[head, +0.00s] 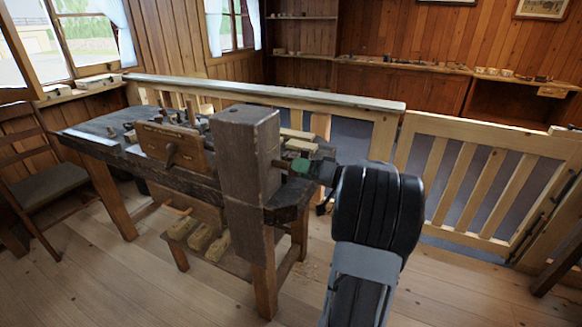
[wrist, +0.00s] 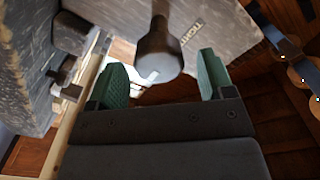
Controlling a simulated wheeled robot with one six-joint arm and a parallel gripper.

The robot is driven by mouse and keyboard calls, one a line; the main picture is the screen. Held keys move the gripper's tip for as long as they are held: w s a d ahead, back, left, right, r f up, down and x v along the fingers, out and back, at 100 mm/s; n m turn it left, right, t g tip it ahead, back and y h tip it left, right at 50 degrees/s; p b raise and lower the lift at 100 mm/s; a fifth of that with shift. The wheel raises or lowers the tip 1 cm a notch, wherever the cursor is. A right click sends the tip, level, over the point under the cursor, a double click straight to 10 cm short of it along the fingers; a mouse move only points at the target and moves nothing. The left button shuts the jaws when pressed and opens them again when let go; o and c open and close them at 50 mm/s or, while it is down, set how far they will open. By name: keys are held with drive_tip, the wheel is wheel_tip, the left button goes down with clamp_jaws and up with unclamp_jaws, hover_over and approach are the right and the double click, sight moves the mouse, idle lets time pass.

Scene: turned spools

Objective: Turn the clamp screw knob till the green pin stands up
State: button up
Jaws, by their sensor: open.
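The clamp screw knob (wrist: 158,56) is dark and rounded on a short stem, with a small pale mark at its end. It stands out from a grey wooden block (wrist: 218,22) lettered "TIGHT". In the head view the block is a tall post (head: 247,170) on the workbench. My gripper (wrist: 160,64) is open, with its green fingers on either side of the knob and gaps visible on both sides. In the head view my gripper (head: 306,167) is at the post's right side, and my arm partly covers it. I cannot make out a green pin in either view.
The dark workbench (head: 90,140) carries a wooden board (head: 172,147) and small tools. Wooden blocks (head: 200,237) lie on its lower shelf. A railing (head: 270,90) runs behind and a slatted gate (head: 490,170) stands at right. Front floor is clear.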

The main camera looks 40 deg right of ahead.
drive_tip(key=shift+x, duration=2)
drive_tip(key=shift+c, duration=0.2)
